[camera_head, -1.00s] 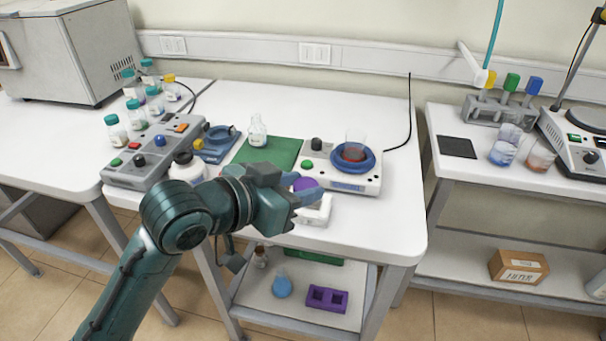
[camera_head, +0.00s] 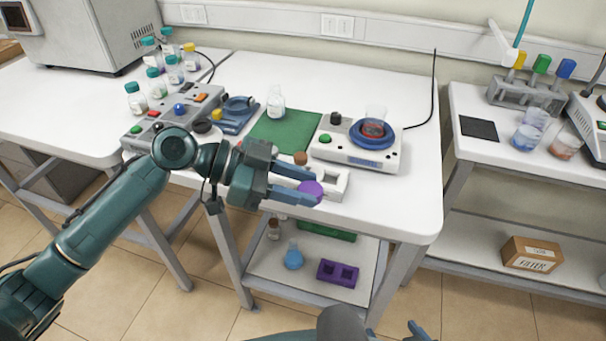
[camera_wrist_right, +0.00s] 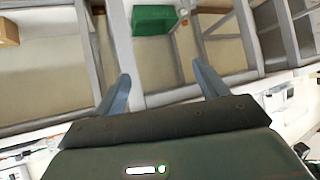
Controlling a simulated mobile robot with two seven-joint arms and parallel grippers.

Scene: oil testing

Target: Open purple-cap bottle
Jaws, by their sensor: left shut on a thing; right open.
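My left gripper (camera_head: 302,183) is shut on a purple cap (camera_head: 312,190) at the front of the middle table. The cap is in front of a white holder (camera_head: 334,184). A brown round top (camera_head: 300,158) shows at the back of the holder, behind the gripper. I cannot tell whether it is the bottle's uncovered mouth or another lid. The bottle body is hidden, so I cannot see whether the cap is apart from it. My right gripper (camera_wrist_right: 161,72) is open and empty; parts of it show at the bottom of the head view.
A hotplate (camera_head: 352,157) with a beaker (camera_head: 374,123) stands behind the holder. A green mat (camera_head: 285,130) and a flask (camera_head: 276,104) are to its left. Several teal-capped bottles (camera_head: 136,98) and a button box (camera_head: 172,117) are further left. A purple rack (camera_head: 338,272) lies on the lower shelf.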

